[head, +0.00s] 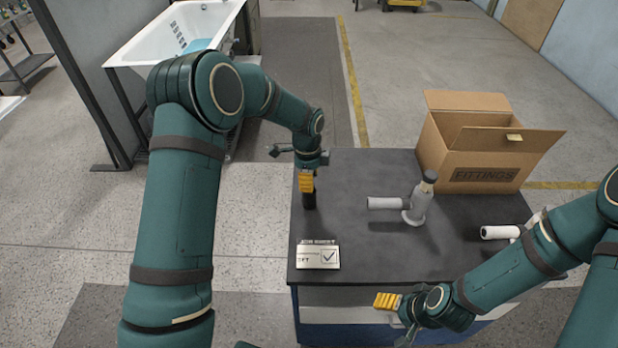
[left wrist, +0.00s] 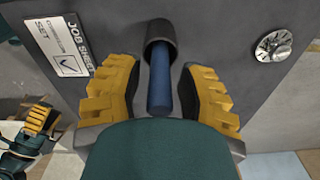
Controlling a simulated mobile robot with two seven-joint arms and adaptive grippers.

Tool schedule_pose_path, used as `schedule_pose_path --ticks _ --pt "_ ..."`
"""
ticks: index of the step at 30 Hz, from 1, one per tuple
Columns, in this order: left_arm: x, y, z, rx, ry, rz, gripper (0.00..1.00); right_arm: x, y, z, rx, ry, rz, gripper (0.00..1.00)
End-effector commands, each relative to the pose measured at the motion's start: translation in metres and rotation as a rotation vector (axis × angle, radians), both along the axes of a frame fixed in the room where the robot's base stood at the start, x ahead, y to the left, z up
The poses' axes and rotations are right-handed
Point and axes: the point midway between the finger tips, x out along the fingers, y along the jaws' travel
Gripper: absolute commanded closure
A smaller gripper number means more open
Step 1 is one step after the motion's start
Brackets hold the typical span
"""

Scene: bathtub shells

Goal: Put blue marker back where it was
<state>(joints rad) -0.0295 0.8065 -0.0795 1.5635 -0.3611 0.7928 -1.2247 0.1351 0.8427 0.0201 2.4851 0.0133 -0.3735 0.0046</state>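The blue marker (left wrist: 159,85) stands in a dark round holder (left wrist: 160,42) in the left wrist view, with its free end toward the camera. In the head view the holder (head: 309,202) is a black cylinder at the table's left side, and the marker is hidden. My left gripper (head: 306,184) is right over the holder. In the left wrist view its yellow fingers (left wrist: 160,95) are open, one on each side of the marker, with gaps between. My right gripper (head: 386,301) is low by the table's front edge; its finger gap is unclear.
A job sheet card (head: 317,256) lies near the holder on the dark table (head: 350,225). A grey pipe fitting (head: 413,210) and a white cylinder (head: 500,232) are to the right. An open fittings box (head: 475,150) stands at the back right. A bathtub (head: 185,35) is beyond.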

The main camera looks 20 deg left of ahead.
Motion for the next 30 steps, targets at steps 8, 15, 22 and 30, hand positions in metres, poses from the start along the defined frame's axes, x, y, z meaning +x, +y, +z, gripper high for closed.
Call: schedule_pose_path --ticks 8,15,22,30 --pt "0.001 0.000 0.013 -0.001 -0.003 0.000 0.62 0.000 0.000 0.004 0.001 -0.001 0.000 0.30" --pt "0.001 0.002 0.060 0.000 -0.005 0.000 0.62 0.000 0.000 0.006 0.001 0.000 0.000 0.30" --pt "0.000 0.004 0.102 -0.001 -0.003 0.000 0.62 0.000 0.000 0.009 0.002 0.000 0.000 0.30" --pt "-0.001 0.004 0.123 0.000 0.000 0.000 0.62 0.000 0.000 0.010 0.002 0.000 0.000 0.30"
